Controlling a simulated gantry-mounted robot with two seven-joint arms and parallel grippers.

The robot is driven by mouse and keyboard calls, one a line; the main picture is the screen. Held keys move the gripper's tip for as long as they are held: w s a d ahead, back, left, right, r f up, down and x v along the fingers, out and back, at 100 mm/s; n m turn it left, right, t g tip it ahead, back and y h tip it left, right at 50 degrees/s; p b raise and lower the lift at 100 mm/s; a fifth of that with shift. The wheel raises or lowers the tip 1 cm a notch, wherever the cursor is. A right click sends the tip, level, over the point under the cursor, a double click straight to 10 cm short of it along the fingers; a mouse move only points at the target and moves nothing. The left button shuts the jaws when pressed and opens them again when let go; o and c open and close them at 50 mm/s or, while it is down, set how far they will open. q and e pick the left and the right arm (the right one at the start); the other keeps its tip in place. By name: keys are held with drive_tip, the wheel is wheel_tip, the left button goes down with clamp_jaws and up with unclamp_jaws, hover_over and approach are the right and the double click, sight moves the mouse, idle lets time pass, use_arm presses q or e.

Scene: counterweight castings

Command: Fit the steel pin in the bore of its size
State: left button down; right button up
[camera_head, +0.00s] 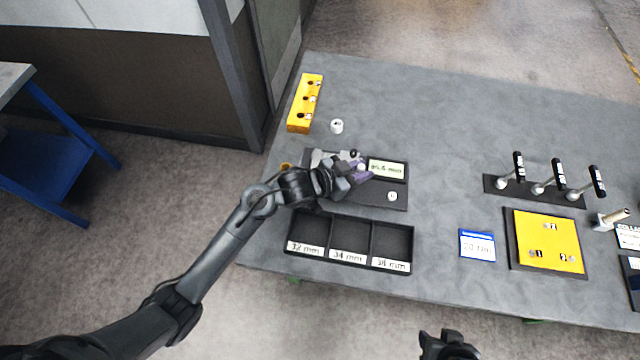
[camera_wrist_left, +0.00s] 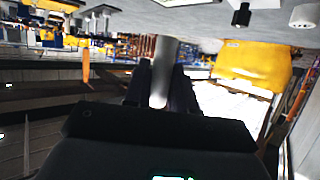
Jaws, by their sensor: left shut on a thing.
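My left gripper (camera_head: 352,176) is over the dark measuring board (camera_head: 375,194) at the left of the table. It is shut on a plain grey steel pin, which stands between the fingers in the left wrist view (camera_wrist_left: 165,65). In the head view the fingers largely hide the pin. A yellow block (camera_head: 291,121) with several dark bores stands behind and left of the gripper, apart from it. A short pale metal cylinder (camera_head: 336,126) stands beside the block. My right gripper (camera_head: 448,346) is at the bottom edge, away from the table things; its jaws are unclear.
A black tray (camera_head: 349,219) with three compartments labelled in mm lies in front of the board. A display (camera_head: 386,170) and a small pale round piece (camera_head: 392,196) are on the board. A blue card (camera_head: 477,245), yellow plate (camera_head: 546,240) and black-handled levers (camera_head: 537,187) lie right. The middle back is clear.

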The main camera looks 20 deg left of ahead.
use_arm(q)
drive_tip(key=shift+w+r+b, duration=0.5)
drive_tip(key=shift+w+r, duration=0.2)
drive_tip(key=shift+w, duration=0.2)
drive_tip(key=shift+a, duration=0.1)
drive_tip(key=a+f, duration=0.2)
drive_tip(key=a, duration=0.1)
drive_tip(key=a+f, duration=0.2)
drive_tip(key=a, duration=0.2)
drive_tip(key=a+f, duration=0.3)
drive_tip(key=a, duration=0.1)
drive_tip(key=shift+w+a, duration=0.25)
drive_tip(key=shift+w, duration=0.05)
drive_tip(key=shift+f+p, duration=0.35)
drive_tip(key=shift+f, duration=1.45)
drive_tip(key=shift+f, duration=0.2)
drive_tip(key=c, duration=0.9)
unclamp_jaws()
